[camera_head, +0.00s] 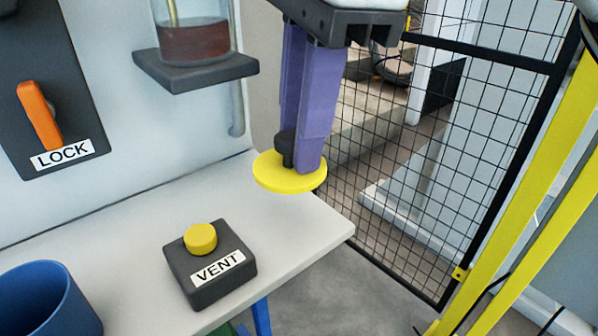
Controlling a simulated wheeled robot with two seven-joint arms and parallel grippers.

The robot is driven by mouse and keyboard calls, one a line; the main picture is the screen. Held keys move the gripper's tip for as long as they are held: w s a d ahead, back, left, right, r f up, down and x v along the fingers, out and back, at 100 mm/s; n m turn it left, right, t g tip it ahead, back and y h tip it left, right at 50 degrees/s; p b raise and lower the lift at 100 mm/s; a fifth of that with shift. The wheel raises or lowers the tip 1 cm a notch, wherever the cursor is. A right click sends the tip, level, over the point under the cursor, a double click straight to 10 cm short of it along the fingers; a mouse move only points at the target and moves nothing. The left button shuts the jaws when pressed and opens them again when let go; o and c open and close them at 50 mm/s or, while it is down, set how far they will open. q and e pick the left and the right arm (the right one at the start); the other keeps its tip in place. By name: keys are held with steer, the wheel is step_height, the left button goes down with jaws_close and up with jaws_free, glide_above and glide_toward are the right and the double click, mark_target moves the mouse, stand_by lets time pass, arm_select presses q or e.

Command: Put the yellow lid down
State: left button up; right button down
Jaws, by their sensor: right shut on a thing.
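The yellow lid (268,176) is a flat round disc with a dark knob (285,146) on top. My right gripper (297,155) has purple fingers and is shut on the knob. It holds the lid roughly level over the right end of the white table (300,229). The lid looks to be above the tabletop, but its exact height is hard to tell. My left gripper is out of view.
A dark VENT box (221,283) with a yellow button (200,238) stands on the table. A blue container (45,300) is at lower left. An orange LOCK handle (39,115) and a shelf with a glass vessel (193,42) are on the wall. A mesh fence (440,150) stands at right.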

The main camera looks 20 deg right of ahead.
mark_target(300, 181)
step_height(300, 181, down, 5)
steer(key=shift+d+f+b, duration=0.1)
steer(key=shift+b, duration=0.25)
steer(key=shift+w+f, duration=0.2)
steer(key=shift+f, duration=0.1)
steer(key=shift+f, duration=0.25)
steer(key=c, duration=1.6)
jaws_free()
steer(key=shift+r, duration=0.1)
steer(key=shift+o, duration=0.2)
